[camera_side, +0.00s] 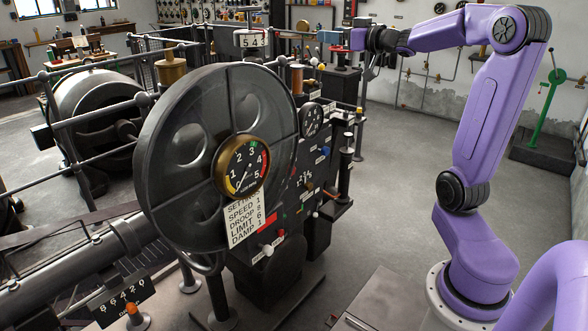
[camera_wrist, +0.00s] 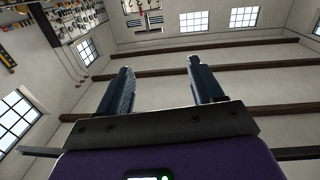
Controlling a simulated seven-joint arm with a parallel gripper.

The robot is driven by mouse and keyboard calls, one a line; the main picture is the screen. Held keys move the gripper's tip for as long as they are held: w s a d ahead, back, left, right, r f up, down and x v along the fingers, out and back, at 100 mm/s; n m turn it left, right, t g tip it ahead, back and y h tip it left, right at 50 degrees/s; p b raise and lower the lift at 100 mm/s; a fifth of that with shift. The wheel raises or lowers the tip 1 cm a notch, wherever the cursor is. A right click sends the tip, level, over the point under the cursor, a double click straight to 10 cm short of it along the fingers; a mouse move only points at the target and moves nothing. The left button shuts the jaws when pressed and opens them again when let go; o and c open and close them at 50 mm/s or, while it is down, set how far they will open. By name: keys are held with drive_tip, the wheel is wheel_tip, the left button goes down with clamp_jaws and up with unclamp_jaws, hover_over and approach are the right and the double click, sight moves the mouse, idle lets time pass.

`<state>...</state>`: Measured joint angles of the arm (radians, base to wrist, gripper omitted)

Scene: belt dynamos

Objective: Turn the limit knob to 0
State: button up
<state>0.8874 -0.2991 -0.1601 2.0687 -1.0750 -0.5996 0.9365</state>
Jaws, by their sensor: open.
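The governor panel (camera_side: 304,180) is the dark upright face just right of the big flywheel in the side view. A card (camera_side: 243,219) in front of the flywheel reads SPEED 1, DROOP 9, LIMIT 6, DAMP 1. My gripper (camera_wrist: 159,68) is open and empty in the wrist view, its two dark fingers apart. In the side view my arm's end is high at the top centre, above and beyond the panel, touching nothing there that I can see.
The flywheel (camera_side: 180,150) and its brass-rimmed gauge (camera_side: 242,167) stand left of the panel. A round dial (camera_side: 311,119) sits on the panel's top. A white-knobbed lever (camera_side: 266,249) projects low in front. Open floor (camera_side: 395,180) lies right of the panel.

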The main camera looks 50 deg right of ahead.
wheel_tip(320, 180, down, 48)
drive_tip(key=s+d+y, duration=0.1)
drive_tip(key=s+d, duration=0.1)
drive_tip(key=w, duration=1.7)
drive_tip(key=shift+w+a, duration=0.1)
drive_tip(key=c, duration=1)
